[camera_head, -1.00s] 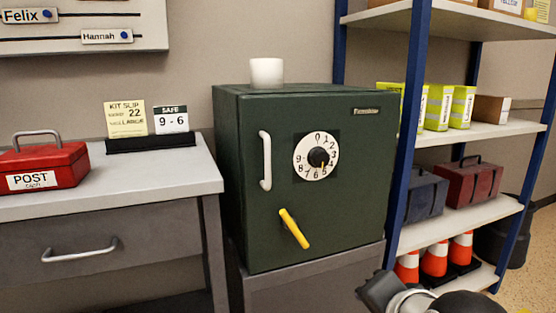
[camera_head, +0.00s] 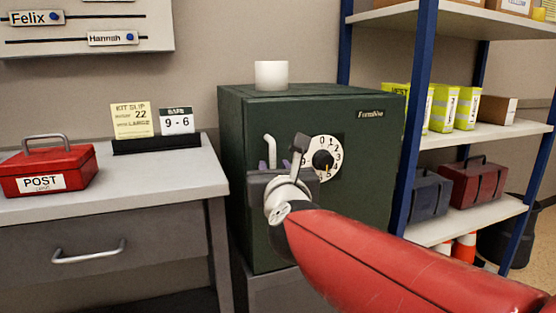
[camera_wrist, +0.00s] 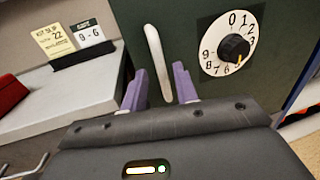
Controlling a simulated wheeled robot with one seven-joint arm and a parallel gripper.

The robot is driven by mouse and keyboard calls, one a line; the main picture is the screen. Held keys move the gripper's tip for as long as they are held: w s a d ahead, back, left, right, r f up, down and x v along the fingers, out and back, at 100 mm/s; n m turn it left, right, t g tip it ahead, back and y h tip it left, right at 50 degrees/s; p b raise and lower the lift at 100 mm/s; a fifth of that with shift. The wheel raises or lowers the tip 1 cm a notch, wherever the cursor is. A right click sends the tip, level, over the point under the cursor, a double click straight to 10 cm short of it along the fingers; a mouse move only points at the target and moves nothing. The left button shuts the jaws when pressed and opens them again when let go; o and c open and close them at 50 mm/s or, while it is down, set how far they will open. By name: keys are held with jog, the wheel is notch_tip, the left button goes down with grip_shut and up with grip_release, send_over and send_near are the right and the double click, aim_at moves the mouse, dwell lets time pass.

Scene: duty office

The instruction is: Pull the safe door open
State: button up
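The dark green safe (camera_head: 370,200) stands with its door closed. Its upright white handle (camera_head: 269,147) is partly hidden behind my gripper in the head view; its lower part is covered. In the wrist view the handle (camera_wrist: 154,48) lies between the two purple fingers of my gripper (camera_wrist: 161,72), which are apart, with a gap visible on each side. I cannot tell how deep the handle sits between them. The white numbered dial (camera_wrist: 231,42) is to the right of the handle, its black knob's yellow mark pointing down.
A grey desk (camera_head: 150,195) with a red POST box (camera_head: 48,170) and a sign stand (camera_head: 157,144) is on the left. A white cup (camera_head: 271,75) stands on the safe. Blue-framed shelving (camera_head: 412,130) is close on the right.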

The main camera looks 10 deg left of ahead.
aim_at(273, 163)
jog(key=shift+p+x, duration=0.3)
jog(key=shift+x, duration=1.85)
grip_shut()
